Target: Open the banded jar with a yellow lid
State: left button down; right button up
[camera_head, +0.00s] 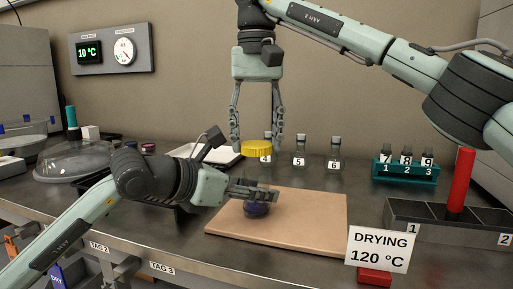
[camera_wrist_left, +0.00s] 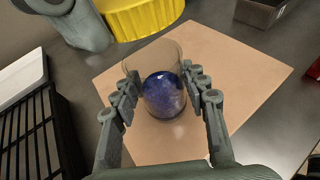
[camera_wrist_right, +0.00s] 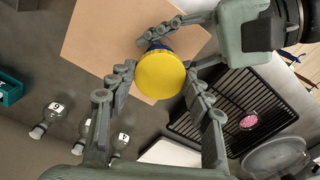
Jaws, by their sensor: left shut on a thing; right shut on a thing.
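The glass jar (camera_head: 257,209) stands upright over the tan board, with dark blue-purple contents; its band cannot be made out clearly. My left gripper (camera_head: 260,190) comes from the left and is shut around the jar's sides. In the left wrist view the jar (camera_wrist_left: 162,95) shows an open, uncovered rim between the fingers. The yellow lid (camera_head: 257,147) is apart from the jar, above it. My right gripper (camera_head: 257,141) points down and is shut on the lid's edge. In the right wrist view the lid (camera_wrist_right: 160,74) hides most of the jar.
The tan board (camera_head: 320,225) is clear around the jar. Behind are small numbered flasks (camera_head: 300,152) and a teal vial rack (camera_head: 405,172). At right are a grey block with a red rod (camera_head: 461,180) and a drying sign (camera_head: 380,250). A black rack (camera_wrist_right: 235,110) lies left of the board.

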pick_arm(q)
jog(key=c, duration=0.7)
grip_release()
jog(key=shift+c, duration=0.2)
